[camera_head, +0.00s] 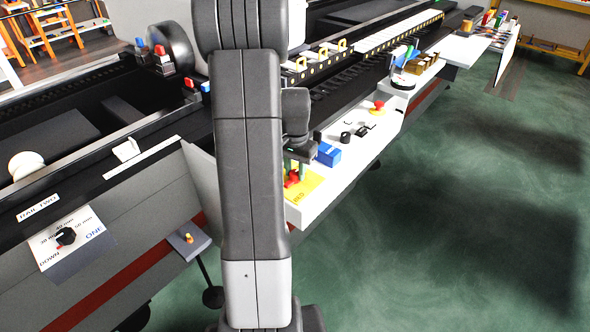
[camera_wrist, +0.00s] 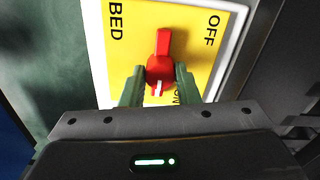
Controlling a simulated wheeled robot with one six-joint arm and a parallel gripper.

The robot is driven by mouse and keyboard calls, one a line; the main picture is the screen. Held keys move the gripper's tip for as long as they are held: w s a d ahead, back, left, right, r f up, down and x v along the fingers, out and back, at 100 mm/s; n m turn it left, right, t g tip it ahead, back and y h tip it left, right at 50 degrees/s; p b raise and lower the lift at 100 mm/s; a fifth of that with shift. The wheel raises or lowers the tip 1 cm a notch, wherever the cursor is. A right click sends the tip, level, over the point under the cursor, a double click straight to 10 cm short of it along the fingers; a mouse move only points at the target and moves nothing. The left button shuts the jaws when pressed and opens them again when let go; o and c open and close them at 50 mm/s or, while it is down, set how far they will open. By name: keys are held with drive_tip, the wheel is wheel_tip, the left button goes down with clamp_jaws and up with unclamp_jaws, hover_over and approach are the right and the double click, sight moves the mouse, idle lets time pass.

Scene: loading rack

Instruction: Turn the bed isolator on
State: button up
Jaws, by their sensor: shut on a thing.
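The bed isolator is a red rotary knob (camera_wrist: 161,66) on a yellow plate (camera_wrist: 138,38) marked BED and OFF, with a third label partly hidden by the right finger. The knob's long grip points up in the wrist view, and a white mark shows at its lower end. My gripper (camera_wrist: 159,84) has its green fingers on both sides of the knob's lower part, shut on it. In the head view my gripper (camera_head: 297,166) is at the red knob (camera_head: 291,179) on the yellow plate (camera_head: 308,184), partly hidden behind my arm.
A blue box (camera_head: 328,154) stands close to the gripper on the white control panel (camera_head: 338,180). Black knobs (camera_head: 346,138) and a red-and-yellow button (camera_head: 377,107) are farther along. A rotary selector (camera_head: 66,236) is at left. Green floor (camera_head: 450,220) is clear at right.

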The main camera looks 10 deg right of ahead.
sight(295, 172)
drive_tip(key=o, duration=1)
drive_tip(key=shift+c, duration=0.2)
drive_tip(key=shift+r, duration=0.15)
wheel_tip(295, 172, up, 14)
drive_tip(key=shift+f+p, duration=0.2)
drive_tip(key=shift+p, duration=0.1)
drive_tip(key=shift+f, duration=0.1)
wheel_tip(295, 172, down, 14)
drive_tip(key=shift+r+b, duration=0.15)
drive_tip(key=shift+b, duration=0.15)
